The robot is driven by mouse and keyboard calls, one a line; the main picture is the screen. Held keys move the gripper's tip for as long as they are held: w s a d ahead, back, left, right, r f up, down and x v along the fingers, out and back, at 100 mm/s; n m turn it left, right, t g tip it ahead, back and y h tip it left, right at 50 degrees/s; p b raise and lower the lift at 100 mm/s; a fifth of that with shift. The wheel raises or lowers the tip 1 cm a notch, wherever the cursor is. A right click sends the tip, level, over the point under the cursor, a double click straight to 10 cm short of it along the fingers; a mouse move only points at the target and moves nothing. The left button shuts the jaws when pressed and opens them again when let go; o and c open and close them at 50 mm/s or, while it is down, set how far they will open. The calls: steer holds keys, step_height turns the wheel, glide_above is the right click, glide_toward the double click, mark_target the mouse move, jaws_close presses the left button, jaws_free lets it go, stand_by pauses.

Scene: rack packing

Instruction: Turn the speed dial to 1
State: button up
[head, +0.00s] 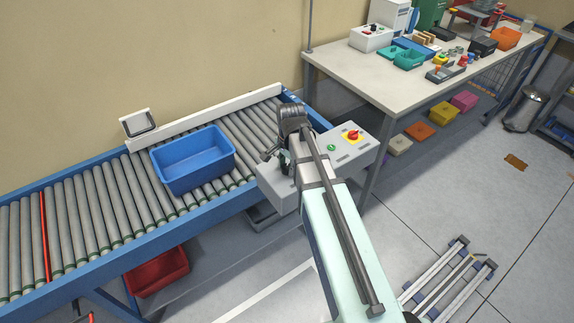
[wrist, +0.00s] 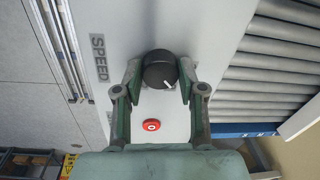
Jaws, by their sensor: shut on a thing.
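The speed dial (wrist: 159,69) is a black round knob with a white pointer mark, set on a light grey control panel (wrist: 110,20). The pointer aims toward the lower right in the wrist view. My gripper (wrist: 160,80) is shut on the dial, one finger on each side of it. The word SPEED is printed to the left of the dial; no numbers are readable. In the head view the control box (head: 278,190) stands at the conveyor's right end, and my arm hides the dial there.
A red button (wrist: 151,126) lies just below the dial between my fingers. A blue bin (head: 195,160) sits on the roller conveyor. A workbench (head: 350,70) stands behind.

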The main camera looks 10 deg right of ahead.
steer(key=n, duration=0.4)
steer(key=shift+n, duration=0.3)
steer(key=shift+s+d+n+p, duration=0.1)
steer(key=shift+n+p, duration=0.2)
steer(key=shift+n, duration=1.7)
steer(key=shift+f, duration=0.1)
steer(key=o, duration=1.1)
steer(key=shift+o, duration=0.2)
steer(key=shift+r, duration=0.75)
step_height(320, 180, up, 11)
steer(key=shift+d+f, duration=0.2)
steer(key=shift+d, duration=0.15)
